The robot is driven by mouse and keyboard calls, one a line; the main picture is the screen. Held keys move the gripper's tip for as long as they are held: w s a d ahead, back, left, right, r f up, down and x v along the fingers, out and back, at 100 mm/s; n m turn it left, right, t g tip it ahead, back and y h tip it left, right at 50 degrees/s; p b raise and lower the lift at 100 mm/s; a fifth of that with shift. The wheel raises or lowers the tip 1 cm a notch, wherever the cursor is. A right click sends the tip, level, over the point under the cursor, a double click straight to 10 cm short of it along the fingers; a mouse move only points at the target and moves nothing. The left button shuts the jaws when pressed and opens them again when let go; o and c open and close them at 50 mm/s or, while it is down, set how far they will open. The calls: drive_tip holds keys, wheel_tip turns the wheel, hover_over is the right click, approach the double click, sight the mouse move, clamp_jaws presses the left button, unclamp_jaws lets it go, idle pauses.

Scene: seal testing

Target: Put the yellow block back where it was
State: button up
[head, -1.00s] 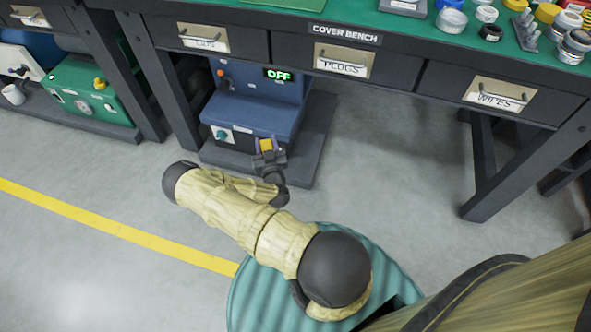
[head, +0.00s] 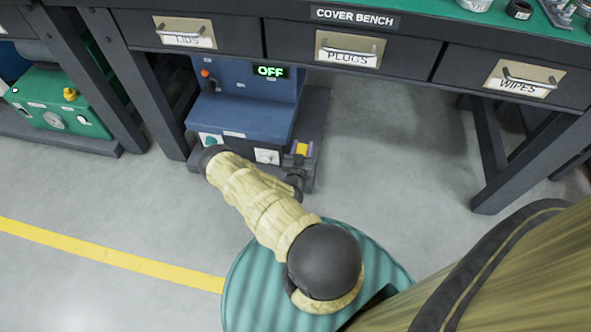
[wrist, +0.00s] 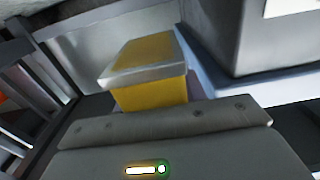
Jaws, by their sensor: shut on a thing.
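The yellow block (head: 302,149) is in my gripper (head: 299,160), at the right front edge of the blue machine under the bench. In the wrist view the block (wrist: 148,84) has a yellow top with a grey rim and a yellow side. It stands up beyond the grey edge of my gripper, which hides its lower part. I cannot tell whether the block touches anything else.
The blue machine (head: 240,118), with a green OFF display, stands on a dark base beneath the cover bench (head: 420,22). My arm hides part of its front. Green equipment (head: 60,105) is at left. Open floor (head: 400,150) lies right of the machine.

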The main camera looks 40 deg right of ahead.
drive_tip(key=shift+w+d+f, duration=0.25)
drive_tip(key=shift+d, duration=0.05)
drive_tip(key=shift+w, duration=0.15)
drive_tip(key=shift+s+a, duration=0.15)
drive_tip(key=shift+s, duration=0.15)
drive_tip(key=shift+f+b, duration=0.3)
drive_tip(key=shift+f, duration=0.1)
wheel_tip(320, 180, down, 5)
drive_tip(key=b, duration=0.3)
drive_tip(key=shift+f, duration=0.2)
drive_tip(key=shift+f+b, duration=1.45)
drive_tip(key=shift+f, duration=0.4)
drive_tip(key=shift+f, duration=0.15)
